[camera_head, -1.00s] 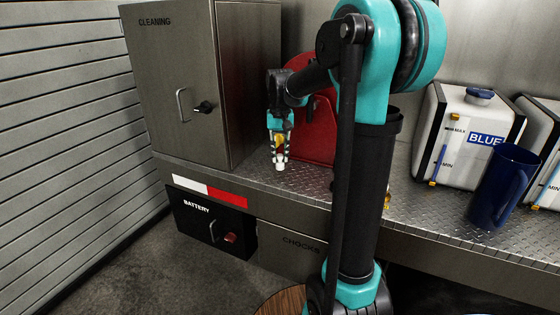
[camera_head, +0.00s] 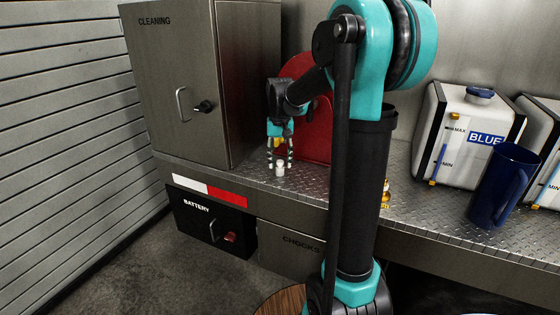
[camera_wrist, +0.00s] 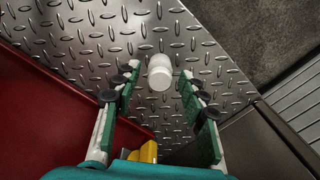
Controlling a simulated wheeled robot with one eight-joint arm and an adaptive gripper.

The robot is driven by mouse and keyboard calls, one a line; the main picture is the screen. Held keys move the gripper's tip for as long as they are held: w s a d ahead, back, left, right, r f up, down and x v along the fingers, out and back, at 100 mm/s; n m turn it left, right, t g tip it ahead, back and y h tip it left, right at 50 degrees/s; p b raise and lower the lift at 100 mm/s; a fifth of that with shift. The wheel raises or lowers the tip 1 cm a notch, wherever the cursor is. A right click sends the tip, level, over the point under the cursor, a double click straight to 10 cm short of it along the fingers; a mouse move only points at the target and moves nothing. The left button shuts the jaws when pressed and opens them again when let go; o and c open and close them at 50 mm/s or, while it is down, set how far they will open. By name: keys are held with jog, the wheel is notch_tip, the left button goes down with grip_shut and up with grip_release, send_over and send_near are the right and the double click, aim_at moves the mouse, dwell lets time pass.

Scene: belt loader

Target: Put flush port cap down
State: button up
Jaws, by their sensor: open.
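The flush port cap (camera_head: 280,169) is a small white piece standing on the diamond-plate shelf, in front of the red object. In the wrist view the cap (camera_wrist: 160,72) rests on the metal plate, just beyond and between the fingertips. My gripper (camera_head: 279,160) is above the cap, pointing down. Its fingers are spread on either side and do not touch the cap. In the wrist view my gripper (camera_wrist: 162,86) shows a clear gap to the cap on both sides.
A grey CLEANING cabinet (camera_head: 178,90) stands left of the gripper, and a red rounded object (camera_head: 318,130) stands close behind. The shelf's front edge with a red-and-white strip (camera_head: 210,191) is near. Blue-labelled tanks (camera_head: 470,135) and a blue jug (camera_head: 503,186) are at the right.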

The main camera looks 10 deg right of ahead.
aim_at(280, 161)
jog(key=shift+r, duration=0.1)
notch_tip(280, 161, up, 12)
dwell(0.5)
